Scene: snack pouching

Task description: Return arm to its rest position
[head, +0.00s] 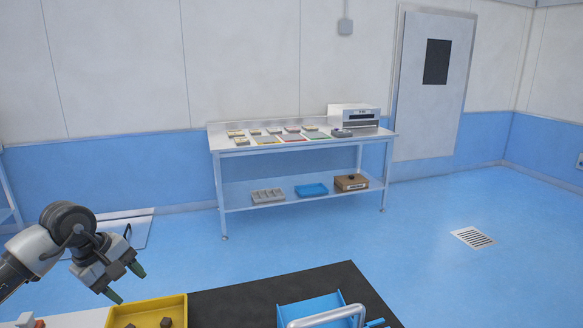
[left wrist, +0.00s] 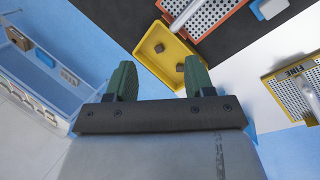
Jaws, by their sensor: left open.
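My left gripper (head: 128,284) reaches in from the left in the head view, above the yellow tray (head: 178,306) near the table's front left. Its green fingers are spread apart with nothing between them. In the left wrist view the open fingers (left wrist: 160,82) show at the near edge of the yellow tray (left wrist: 150,62). Two brown snack pieces (left wrist: 180,68) lie in the tray. My right gripper is in neither view.
An orange-framed perforated tray (left wrist: 195,15) and a yellow-framed one (left wrist: 290,85) show in the wrist view. A metal bench (head: 290,146) stands by the far wall, with open floor before it.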

